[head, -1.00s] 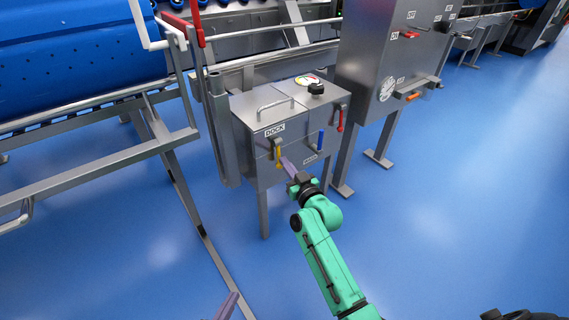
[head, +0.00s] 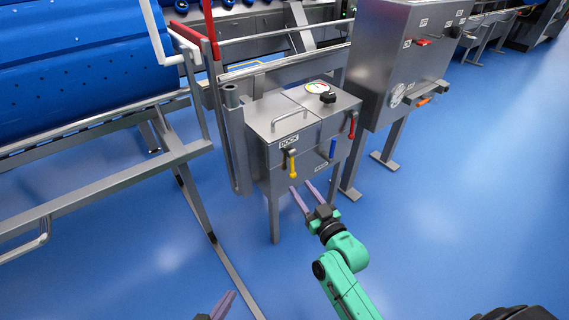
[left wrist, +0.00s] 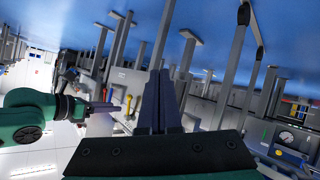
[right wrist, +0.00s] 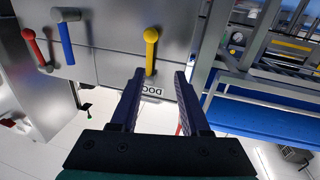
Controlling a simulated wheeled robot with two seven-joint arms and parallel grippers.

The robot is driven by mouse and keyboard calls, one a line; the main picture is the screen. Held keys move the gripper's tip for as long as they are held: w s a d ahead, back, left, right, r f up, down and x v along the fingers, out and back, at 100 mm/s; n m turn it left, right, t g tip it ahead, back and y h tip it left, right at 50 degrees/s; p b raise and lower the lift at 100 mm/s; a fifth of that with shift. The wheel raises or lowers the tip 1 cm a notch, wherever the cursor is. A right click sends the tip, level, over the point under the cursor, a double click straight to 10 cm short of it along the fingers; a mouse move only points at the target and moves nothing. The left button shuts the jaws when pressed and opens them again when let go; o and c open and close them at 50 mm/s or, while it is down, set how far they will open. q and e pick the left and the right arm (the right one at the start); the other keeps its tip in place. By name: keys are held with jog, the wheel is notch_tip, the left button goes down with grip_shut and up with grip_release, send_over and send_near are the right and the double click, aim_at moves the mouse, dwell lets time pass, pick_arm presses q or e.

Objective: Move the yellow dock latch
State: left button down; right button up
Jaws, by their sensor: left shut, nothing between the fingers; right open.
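The yellow dock latch (head: 292,165) hangs down on the front of the grey box, just below the DOCK label (head: 289,141). In the right wrist view the latch (right wrist: 150,55) appears upside down, lined up between my finger directions. My right gripper (head: 303,190) is open and empty. It is in front of and a little below the latch, apart from it. My left gripper (head: 226,303) is at the bottom edge of the head view, far from the box. Its fingers are shut on nothing in the left wrist view (left wrist: 160,85).
A blue lever (head: 333,147) and a red lever (head: 351,127) sit to the right of the latch on the same box. A handle (head: 290,118) and a black knob (head: 327,97) are on top. A rail frame with a blue tub (head: 80,60) stands left. Blue floor in front is clear.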

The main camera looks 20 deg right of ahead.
pick_arm(q)
jog(key=shift+w+a+r+m+g+y+p, duration=0.15)
jog(key=shift+w+a+r+g+y+p, duration=0.1)
jog(key=shift+a+g, duration=0.3)
jog(key=shift+w+a+r+m+g+y+p, duration=0.15)
jog(key=shift+w+a+g+y+p, duration=0.1)
jog(key=shift+a+g, duration=0.25)
pick_arm(e)
jog(key=s, duration=0.1)
jog(key=s+d, duration=0.1)
jog(key=s, duration=0.3)
jog(key=shift+s+d+f, duration=0.15)
jog(key=shift+d+f, duration=0.05)
jog(key=shift+d, duration=0.2)
